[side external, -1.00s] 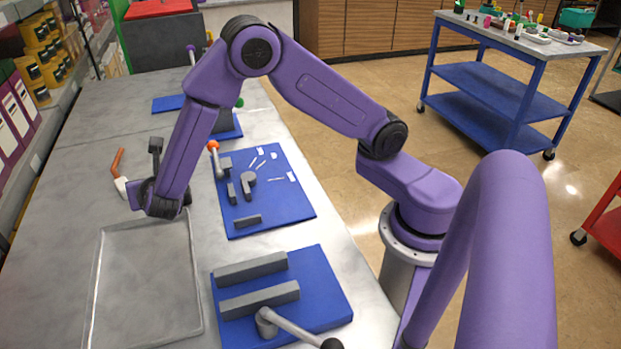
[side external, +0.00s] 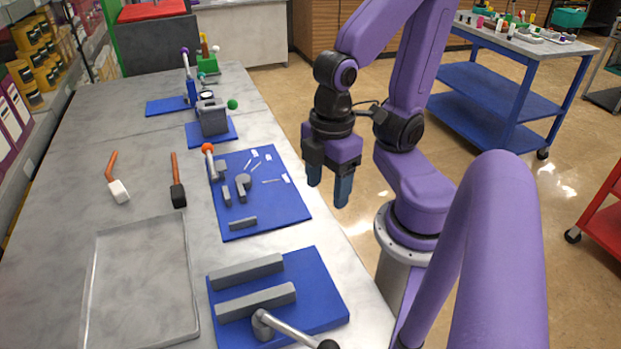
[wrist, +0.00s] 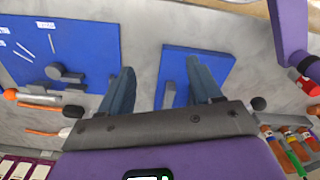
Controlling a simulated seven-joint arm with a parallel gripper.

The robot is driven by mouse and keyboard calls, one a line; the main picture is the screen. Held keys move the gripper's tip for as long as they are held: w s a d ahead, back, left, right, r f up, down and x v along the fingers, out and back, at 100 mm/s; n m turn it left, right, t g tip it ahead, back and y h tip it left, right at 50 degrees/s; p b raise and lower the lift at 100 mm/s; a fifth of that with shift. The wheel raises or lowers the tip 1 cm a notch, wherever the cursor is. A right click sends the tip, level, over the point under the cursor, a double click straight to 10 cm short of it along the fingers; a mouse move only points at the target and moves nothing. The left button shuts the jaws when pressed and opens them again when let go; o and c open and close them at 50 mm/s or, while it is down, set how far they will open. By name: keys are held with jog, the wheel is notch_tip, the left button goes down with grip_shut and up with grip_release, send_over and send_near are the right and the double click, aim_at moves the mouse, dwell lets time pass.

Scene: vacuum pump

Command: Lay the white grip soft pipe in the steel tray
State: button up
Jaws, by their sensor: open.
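The white grip soft pipe, an orange pipe (side external: 112,164) with a white block grip (side external: 118,191), lies on the bench in the side view, beyond the far left corner of the steel tray. The steel tray (side external: 145,221) is shallow and empty, at the near left of the bench. My gripper (side external: 328,187) is open and empty, pointing down off the bench's right edge, well to the right of the pipe and tray. In the wrist view my gripper (wrist: 157,75) has its two fingers apart with nothing between them.
A similar orange pipe with a black grip (side external: 178,195) lies to the right of the white-gripped one. Blue boards with grey parts (side external: 290,205), grey bars (side external: 325,275) and a grey block (side external: 228,133) line the bench's right side. Bare bench surrounds the pipes.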

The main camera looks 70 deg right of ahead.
dwell(0.4)
jog(key=m+t+h, duration=0.4)
jog(key=m+t, duration=0.4)
jog(key=m, duration=0.9)
send_over(115, 185)
jog(key=s+a, duration=0.5)
jog(key=s, duration=0.6)
notch_tip(115, 185, down, 2)
jog(key=x, duration=1.7)
jog(key=shift+w+d+r, duration=0.1)
jog(key=shift+w+d, duration=0.05)
grip_shut()
